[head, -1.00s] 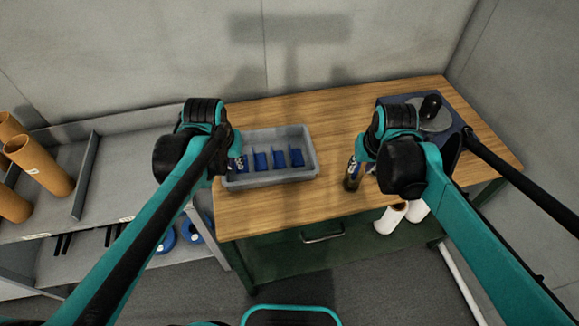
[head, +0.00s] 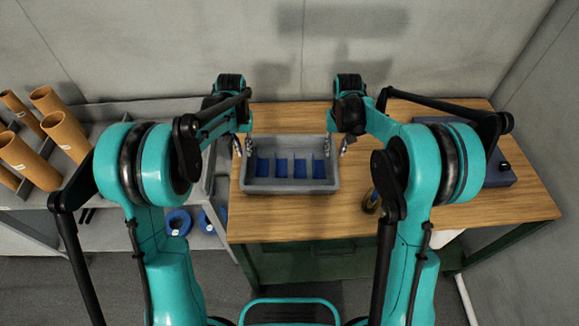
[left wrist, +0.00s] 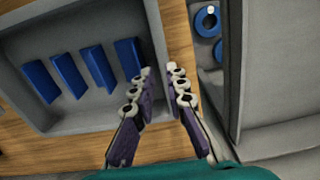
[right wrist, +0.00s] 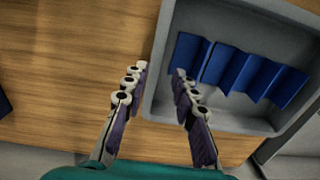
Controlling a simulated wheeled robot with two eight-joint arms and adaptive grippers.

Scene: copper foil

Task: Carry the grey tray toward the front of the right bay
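The grey tray (head: 288,185) sits on the wooden table and holds several blue pieces (head: 282,167) in a row. My left gripper (head: 243,147) is at the tray's left side. In the left wrist view its fingers (left wrist: 160,70) stand slightly apart around the tray wall, one over the inside and one outside. My right gripper (head: 346,143) is at the tray's right side. In the right wrist view its fingers (right wrist: 160,72) are apart, with the tray wall between them. No firm contact with the wall shows on either side.
A small dark bottle (head: 370,203) stands right of the tray, partly behind my right arm. A dark blue box (head: 495,178) is at the table's right. Left of the table is a grey shelf with brown tubes (head: 62,133) and blue rolls (head: 178,222). The wall is close behind.

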